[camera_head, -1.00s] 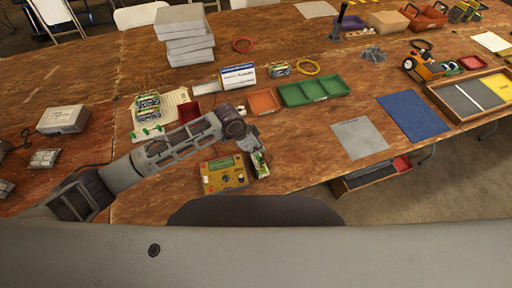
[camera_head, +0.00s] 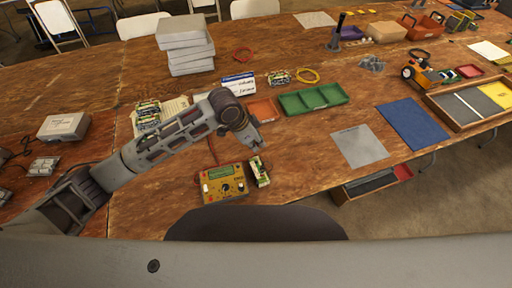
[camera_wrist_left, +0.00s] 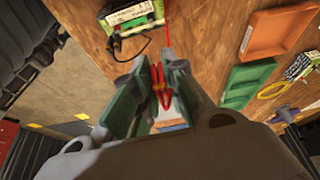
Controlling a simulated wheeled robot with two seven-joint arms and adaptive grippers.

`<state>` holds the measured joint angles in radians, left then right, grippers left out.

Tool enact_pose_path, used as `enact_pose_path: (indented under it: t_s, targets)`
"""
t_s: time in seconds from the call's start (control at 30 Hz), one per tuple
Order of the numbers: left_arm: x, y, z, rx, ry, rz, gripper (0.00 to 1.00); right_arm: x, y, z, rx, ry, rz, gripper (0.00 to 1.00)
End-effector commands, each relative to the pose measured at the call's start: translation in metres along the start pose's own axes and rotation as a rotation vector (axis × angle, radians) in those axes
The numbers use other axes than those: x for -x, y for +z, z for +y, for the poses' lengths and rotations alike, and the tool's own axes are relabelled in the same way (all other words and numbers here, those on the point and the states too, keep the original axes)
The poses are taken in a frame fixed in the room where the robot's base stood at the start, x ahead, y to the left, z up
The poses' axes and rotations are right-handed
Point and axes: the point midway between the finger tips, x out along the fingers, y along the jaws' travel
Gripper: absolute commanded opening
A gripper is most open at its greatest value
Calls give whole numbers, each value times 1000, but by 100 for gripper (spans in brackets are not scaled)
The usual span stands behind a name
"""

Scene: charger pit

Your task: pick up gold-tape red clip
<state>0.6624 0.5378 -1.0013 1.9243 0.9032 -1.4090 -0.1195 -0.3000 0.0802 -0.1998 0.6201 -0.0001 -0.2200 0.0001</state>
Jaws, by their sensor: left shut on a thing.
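My left gripper (camera_head: 258,145) is above the table, just beyond the yellow meter-like box (camera_head: 222,184) and the small green-and-white board (camera_head: 260,172). In the left wrist view, the left gripper's fingers (camera_wrist_left: 160,90) are closed around a red clip (camera_wrist_left: 161,84), with a red lead (camera_wrist_left: 167,38) running up from it. A small yellowish mark shows on the clip, but I cannot tell clearly whether it is gold tape. The clip is too small to make out in the head view. My right gripper is not in view.
A grey mat (camera_head: 359,146) and a blue mat (camera_head: 412,123) lie to the right. Grey boxes (camera_head: 186,45) are stacked at the back. Bare wood lies around the board.

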Motion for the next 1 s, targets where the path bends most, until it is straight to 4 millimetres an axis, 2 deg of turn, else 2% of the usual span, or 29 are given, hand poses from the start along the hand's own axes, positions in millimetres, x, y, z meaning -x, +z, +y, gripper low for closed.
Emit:
enact_pose_path:
  t_s: [0.2,1.0]
  targets:
    - [10,-4,0,-1,0,0,0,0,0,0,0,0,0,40]
    - [10,-4,0,0,2,-1,0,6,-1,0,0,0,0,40]
